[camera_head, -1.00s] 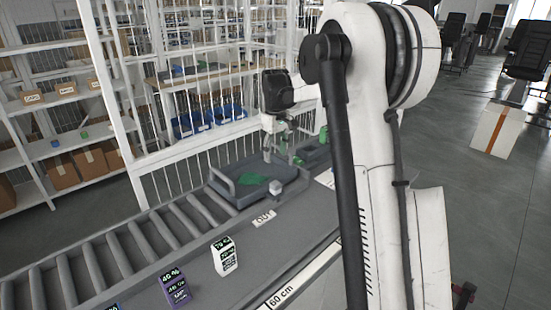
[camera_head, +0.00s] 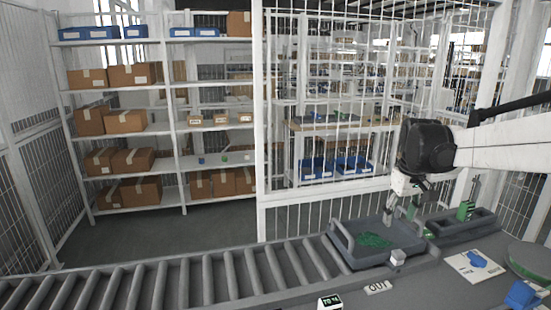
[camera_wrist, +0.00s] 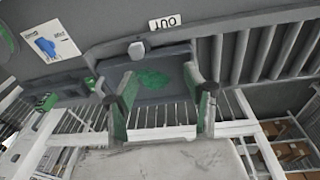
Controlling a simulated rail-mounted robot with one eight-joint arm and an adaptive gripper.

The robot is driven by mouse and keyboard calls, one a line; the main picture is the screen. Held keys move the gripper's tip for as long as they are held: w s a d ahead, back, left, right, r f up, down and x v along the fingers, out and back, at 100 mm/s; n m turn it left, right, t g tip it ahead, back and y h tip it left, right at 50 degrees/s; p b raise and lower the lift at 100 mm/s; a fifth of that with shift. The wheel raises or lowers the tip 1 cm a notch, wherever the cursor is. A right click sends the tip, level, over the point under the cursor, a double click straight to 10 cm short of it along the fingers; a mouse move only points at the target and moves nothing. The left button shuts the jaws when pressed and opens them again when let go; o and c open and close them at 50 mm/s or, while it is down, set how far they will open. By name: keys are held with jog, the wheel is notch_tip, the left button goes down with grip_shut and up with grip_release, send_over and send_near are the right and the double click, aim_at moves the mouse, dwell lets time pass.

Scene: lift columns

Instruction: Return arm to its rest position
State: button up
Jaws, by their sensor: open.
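My white arm (camera_head: 505,145) reaches in from the right edge of the head view, with a dark wrist joint near its end. My gripper (camera_head: 402,212) points down near the back right rim of the grey tray (camera_head: 345,240). It is open and empty; its two spread fingers also show in the wrist view (camera_wrist: 163,92), with the tray's inside seen between them. A flat green heap (camera_head: 374,240) lies in the tray, apart from the fingers. The exact height of the fingers above the tray is hard to tell.
A roller conveyor (camera_head: 210,282) runs left from the tray. A sign reading OUT (camera_head: 378,287) lies in front of it. A second grey tray (camera_head: 465,226) with green items stands to the right, near a white card (camera_head: 476,266). A mesh fence (camera_head: 340,190) and shelves (camera_head: 185,165) stand behind.

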jog(key=s+a+r+m+t, duration=0.1)
jog(key=s+a, duration=0.3)
jog(key=s, duration=0.3)
jog(key=s+a+r+t, duration=0.1)
jog(key=s+a+t, duration=0.1)
jog(key=s+a, duration=0.35)
jog(key=s+a+f+t, duration=0.1)
jog(key=s+a+f, duration=0.1)
jog(key=s, duration=0.6)
jog(key=s+a+f+m+t+b, duration=0.1)
jog(key=s+a+f, duration=0.1)
jog(key=s+f, duration=0.2)
jog(key=s, duration=0.3)
jog(key=shift+s+f, duration=0.15)
jog(key=shift+s, duration=0.25)
